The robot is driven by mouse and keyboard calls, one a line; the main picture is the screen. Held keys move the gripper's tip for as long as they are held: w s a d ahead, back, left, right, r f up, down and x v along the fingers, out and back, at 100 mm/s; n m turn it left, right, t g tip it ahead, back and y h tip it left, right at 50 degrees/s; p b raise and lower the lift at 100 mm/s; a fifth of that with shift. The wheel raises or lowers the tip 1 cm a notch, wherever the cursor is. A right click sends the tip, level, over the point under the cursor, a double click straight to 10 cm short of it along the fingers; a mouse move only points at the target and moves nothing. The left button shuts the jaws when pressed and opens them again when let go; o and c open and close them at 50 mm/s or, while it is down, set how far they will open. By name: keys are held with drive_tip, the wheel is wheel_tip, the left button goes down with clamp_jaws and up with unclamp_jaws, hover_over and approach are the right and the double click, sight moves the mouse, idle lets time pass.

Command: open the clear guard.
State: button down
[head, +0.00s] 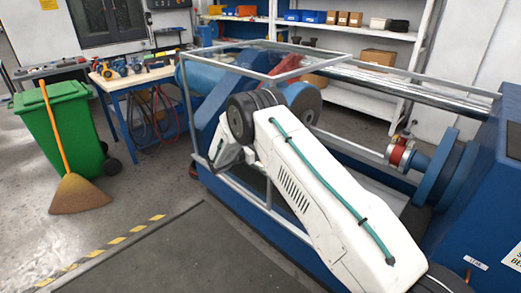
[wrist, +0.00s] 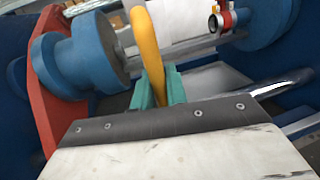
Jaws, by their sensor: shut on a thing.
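The clear guard (head: 225,65) is a see-through cover with a thin grey frame, over the blue machine in the head view. Its panes are hard to make out, and I cannot tell how far open it stands. In the wrist view, the green fingers of my gripper (wrist: 157,90) are shut on a curved yellow handle (wrist: 147,40) that rises between them. The handle's lower end is hidden by the fingers and the wrist. In the head view my white arm covers the guard's front middle and hides the handle and most of my gripper.
The blue machine (head: 478,200) has a red-collared fitting (head: 400,152) at its right. A green bin (head: 62,125) with a broom (head: 80,192) and a blue-legged workbench (head: 140,78) stand left. Shelves (head: 350,32) line the back. The floor at front left is clear.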

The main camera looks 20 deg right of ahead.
drive_tip(key=shift+w+a, duration=0.45)
drive_tip(key=shift+w, duration=0.4)
drive_tip(key=shift+a, duration=0.1)
drive_tip(key=c, duration=1.5)
unclamp_jaws()
drive_tip(key=shift+a, duration=0.15)
drive_tip(key=a, duration=0.2)
drive_tip(key=s+a, duration=0.1)
drive_tip(key=a, duration=0.4)
drive_tip(key=shift+s+a, duration=0.25)
drive_tip(key=shift+s, duration=0.05)
